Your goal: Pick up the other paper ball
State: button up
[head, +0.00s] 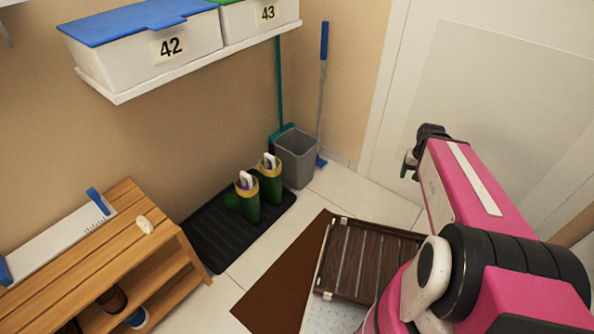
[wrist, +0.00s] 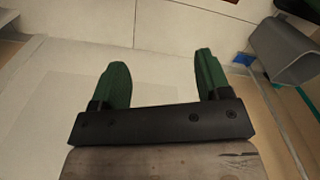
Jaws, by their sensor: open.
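A small whitish crumpled lump (head: 145,225), which looks like a paper ball, lies on top of the wooden bench (head: 108,245) at the left of the head view. My gripper (head: 408,164) is at the end of my raised pink arm on the right, in front of the white door and far from the bench. In the wrist view, my gripper (wrist: 160,62) has its two green fingers spread, with only pale floor showing between them. No paper ball shows in the wrist view. Two green boots (head: 245,199) (head: 269,180) stand upright with white and purple pieces in their tops.
The boots stand on a black tray (head: 205,236). A grey bin (head: 294,158) and a blue broom (head: 323,62) stand in the corner; the bin also shows in the wrist view (wrist: 284,52). A shelf (head: 130,93) holds lidded boxes.

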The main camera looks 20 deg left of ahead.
aim_at(146, 225)
jog(key=i, duration=0.2)
jog(key=i+j+u, duration=0.1)
jog(key=u, duration=0.35)
jog(key=i+u, duration=0.25)
jog(key=u, duration=2.5)
jog(key=j+z, duration=0.15)
jog(key=z, duration=0.25)
jog(key=i+j+z, duration=0.1)
jog(key=z, duration=0.35)
jog(key=j+z, duration=0.2)
jog(key=z, duration=0.2)
jog(key=j+z, duration=0.15)
jog(key=j, duration=0.25)
jog(key=k+j+z, duration=0.15)
jog(key=j, duration=0.2)
jog(key=k+j+z, duration=0.15)
jog(key=j, duration=0.25)
jog(key=j+z, duration=0.15)
jog(key=j, duration=0.2)
jog(key=k+j+z, duration=0.15)
jog(key=j, duration=0.2)
jog(key=k+j+z, duration=0.15)
jog(key=k+j, duration=0.15)
jog(key=j, duration=0.2)
jog(key=k+j, duration=0.2)
jog(key=j, duration=0.15)
jog(key=k+j, duration=0.15)
jog(key=j, duration=0.25)
jog(key=k+j, duration=0.2)
jog(key=j, duration=0.15)
